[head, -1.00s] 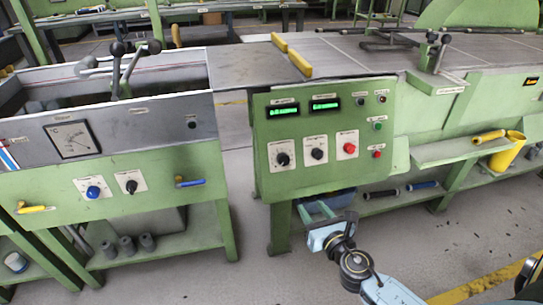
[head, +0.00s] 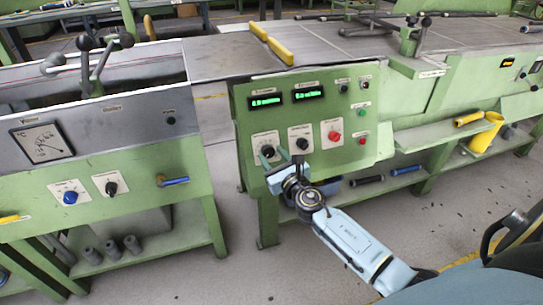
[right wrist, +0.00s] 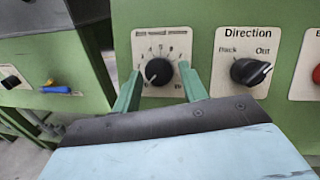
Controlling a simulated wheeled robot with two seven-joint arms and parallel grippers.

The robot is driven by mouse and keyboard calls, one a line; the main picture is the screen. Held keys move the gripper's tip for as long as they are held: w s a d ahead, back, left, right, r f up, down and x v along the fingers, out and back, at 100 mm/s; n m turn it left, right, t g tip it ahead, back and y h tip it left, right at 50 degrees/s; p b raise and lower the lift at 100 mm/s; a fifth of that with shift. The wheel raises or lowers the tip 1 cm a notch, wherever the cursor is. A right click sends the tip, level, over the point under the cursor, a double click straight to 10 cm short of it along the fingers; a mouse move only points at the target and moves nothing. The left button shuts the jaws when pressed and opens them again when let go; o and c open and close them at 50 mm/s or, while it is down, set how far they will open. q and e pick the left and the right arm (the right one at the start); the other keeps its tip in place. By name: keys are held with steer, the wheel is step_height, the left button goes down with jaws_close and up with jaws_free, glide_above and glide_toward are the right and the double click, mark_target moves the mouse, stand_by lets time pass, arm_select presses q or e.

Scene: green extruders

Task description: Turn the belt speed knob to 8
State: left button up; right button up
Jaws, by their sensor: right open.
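The belt speed knob (head: 267,151) is black, on a white dial plate at the left of the green panel's lower row. In the right wrist view the knob (right wrist: 158,72) has its pale mark toward the lower left, and its heading is too blurred to read surely. My right gripper (head: 284,165) is open in front of the panel. In the right wrist view its two green fingers (right wrist: 160,88) stand left and right of the knob, with a gap on each side. Contact with the panel cannot be told. My left gripper is not in view.
The black Direction knob (right wrist: 250,71) is close to the right finger, with a red button (head: 334,136) beyond it. Two green displays (head: 265,101) sit above. A grey-green bench with a blue knob (head: 70,197) stands at left.

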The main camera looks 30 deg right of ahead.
steer(key=shift+w, duration=0.6)
steer(key=c, duration=0.7)
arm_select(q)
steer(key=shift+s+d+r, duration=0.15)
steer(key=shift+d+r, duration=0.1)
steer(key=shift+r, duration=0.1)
arm_select(e)
steer(key=shift+m, duration=0.3)
